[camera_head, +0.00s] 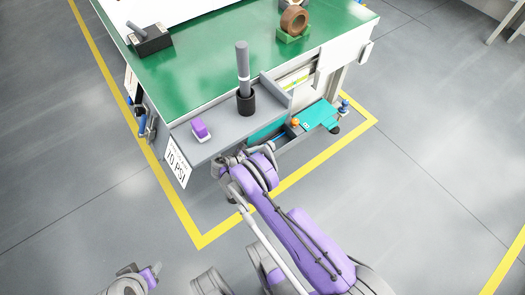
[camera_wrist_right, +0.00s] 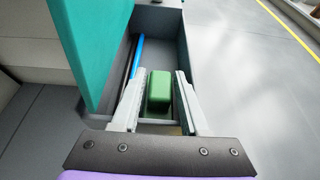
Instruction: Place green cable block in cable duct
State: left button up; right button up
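The green cable block (camera_wrist_right: 160,92) sits between the two fingers of my right gripper (camera_wrist_right: 161,76) in the right wrist view. Narrow gaps show on both sides of the block, so the fingers look open around it. The block is over or inside a dark grey channel, apparently the cable duct (camera_wrist_right: 171,57); I cannot tell whether it touches the floor. A blue cable (camera_wrist_right: 137,55) runs along the channel's left side. In the head view my right arm hides its gripper and the block at the table's front. My left gripper (camera_head: 152,272) is low at the left; its fingers are unclear.
A teal panel (camera_wrist_right: 88,40) stands close left of the right gripper. A green-topped table (camera_head: 205,62) carries a black holder, brown rolls and a green block. Its grey shelf (camera_head: 222,126) holds a purple-white object (camera_head: 200,130) and a grey rod in a black cup (camera_head: 244,80).

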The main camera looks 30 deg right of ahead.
jog(key=shift+r, duration=0.2)
jog(key=p+v, duration=0.2)
jog(key=v, duration=1)
jog(key=shift+p, duration=0.3)
jog(key=shift+s+r, duration=0.1)
